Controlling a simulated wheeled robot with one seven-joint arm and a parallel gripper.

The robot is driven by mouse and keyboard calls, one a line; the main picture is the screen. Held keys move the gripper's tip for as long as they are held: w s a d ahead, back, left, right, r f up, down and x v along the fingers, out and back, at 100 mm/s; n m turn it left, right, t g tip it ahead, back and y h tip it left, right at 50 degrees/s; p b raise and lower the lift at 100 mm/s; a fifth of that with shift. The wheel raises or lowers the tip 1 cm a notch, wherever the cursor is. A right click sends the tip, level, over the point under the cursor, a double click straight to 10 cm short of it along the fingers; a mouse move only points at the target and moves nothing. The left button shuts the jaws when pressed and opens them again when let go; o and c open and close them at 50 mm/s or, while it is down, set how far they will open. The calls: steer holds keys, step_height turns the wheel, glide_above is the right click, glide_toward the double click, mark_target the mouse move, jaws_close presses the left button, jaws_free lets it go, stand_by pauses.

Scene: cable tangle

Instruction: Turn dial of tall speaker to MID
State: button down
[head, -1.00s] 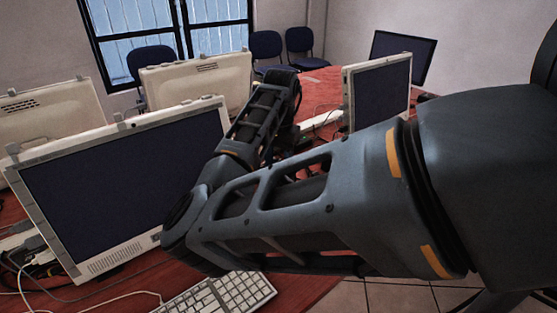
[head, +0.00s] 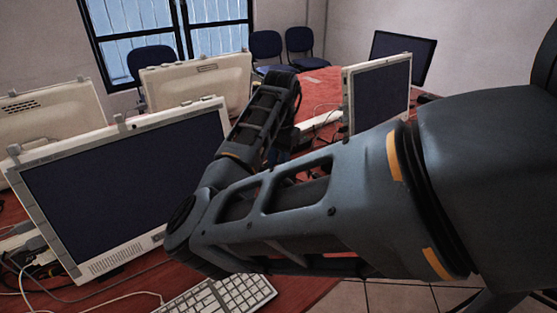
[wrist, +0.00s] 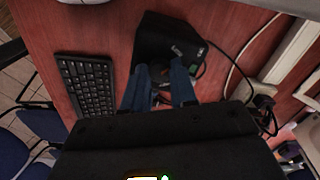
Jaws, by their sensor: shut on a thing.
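In the wrist view a black speaker (wrist: 165,38) stands on the red-brown table, with a small light marking and a small knob-like part on the face toward me. My gripper (wrist: 160,85) is at the lower edge of that face, its two blue-grey fingers close together on a small part there. I take this part to be the dial, but the fingers mostly hide it. The dial's labels and its setting are too small to read. In the head view my arm covers the gripper and the speaker.
In the wrist view a black keyboard (wrist: 86,88) lies left of the speaker, and cables (wrist: 238,62) run along its right. In the head view a monitor (head: 125,185) stands left of my arm, another monitor (head: 378,95) beyond it, and a white keyboard (head: 215,297) at the front.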

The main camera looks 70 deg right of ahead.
steer(key=m+p, duration=0.1)
steer(key=m, duration=0.9)
steer(key=shift+m, duration=0.3)
stand_by(0.4)
